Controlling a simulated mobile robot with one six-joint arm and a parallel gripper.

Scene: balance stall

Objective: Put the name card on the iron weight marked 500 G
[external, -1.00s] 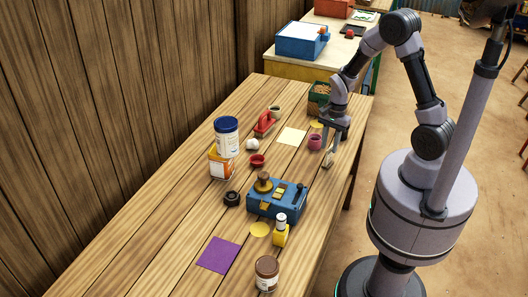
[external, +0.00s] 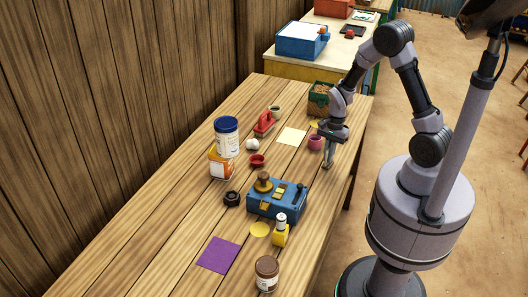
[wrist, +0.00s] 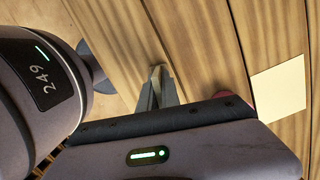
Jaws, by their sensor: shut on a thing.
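My gripper (external: 328,157) is low over the near right edge of the wooden table, fingers pointing down. It is shut on a small pale piece, apparently the name card (external: 327,165), mostly hidden by the fingers. In the wrist view, my gripper (wrist: 157,78) shows its fingertips together over the planks; the card cannot be made out clearly there. A small black round object (external: 232,199), possibly the iron weight, sits left of the blue box (external: 275,204). No 500 G marking is legible in any view.
A pink cup (external: 316,142) stands close beside my gripper. A cream square (external: 292,136) lies to its left and shows in the wrist view (wrist: 278,87). A green crate (external: 320,100) stands behind.

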